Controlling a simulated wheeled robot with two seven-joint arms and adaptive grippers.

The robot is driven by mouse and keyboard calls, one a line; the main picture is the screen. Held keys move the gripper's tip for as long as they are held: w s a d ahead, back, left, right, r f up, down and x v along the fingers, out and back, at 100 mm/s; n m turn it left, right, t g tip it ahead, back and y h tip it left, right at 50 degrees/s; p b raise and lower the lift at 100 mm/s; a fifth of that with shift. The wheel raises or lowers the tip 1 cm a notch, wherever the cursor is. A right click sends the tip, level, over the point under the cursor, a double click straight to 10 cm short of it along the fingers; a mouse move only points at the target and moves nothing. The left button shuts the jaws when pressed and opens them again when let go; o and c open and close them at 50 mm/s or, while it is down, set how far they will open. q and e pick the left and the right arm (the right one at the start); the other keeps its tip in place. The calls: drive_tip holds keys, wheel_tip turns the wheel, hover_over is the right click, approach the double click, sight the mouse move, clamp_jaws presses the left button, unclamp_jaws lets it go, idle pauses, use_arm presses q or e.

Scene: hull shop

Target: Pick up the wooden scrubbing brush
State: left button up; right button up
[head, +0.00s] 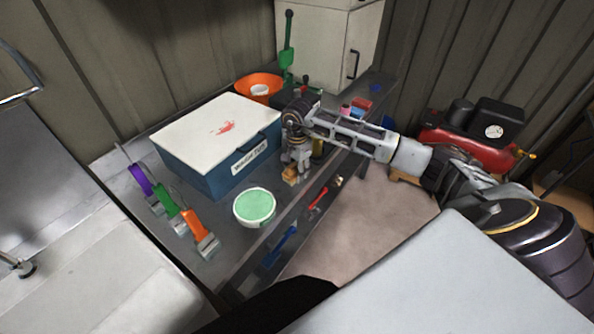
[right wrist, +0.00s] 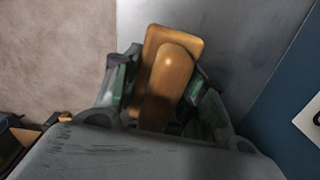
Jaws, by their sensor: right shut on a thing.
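The wooden scrubbing brush (right wrist: 168,75) sits between the fingers of my right gripper (right wrist: 165,95) in the right wrist view. It is orange-brown, with a rounded raised grip on a flat block. In the head view the brush (head: 290,174) shows as a small tan piece under my right gripper (head: 293,165), close to the bench top beside the blue box. My right gripper is shut on the brush. Whether the brush touches the bench cannot be told. Its underside is hidden. My left gripper is not in view.
A blue box with a white lid (head: 225,127) stands just left of my right gripper. A tub with a green top (head: 254,207) and several coloured-handled scrapers (head: 168,208) are nearer. An orange bowl (head: 258,86) is behind. The grey bench (head: 233,256) has an open lower shelf.

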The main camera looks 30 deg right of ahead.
drive_tip(key=shift+r, duration=0.2)
wheel_tip(320, 180, up, 9)
drive_tip(key=shift+r+b, duration=0.2)
drive_tip(key=shift+b, duration=0.55)
drive_tip(key=shift+r, duration=0.15)
drive_tip(key=o, duration=0.4)
drive_tip(key=shift+c, duration=1.3)
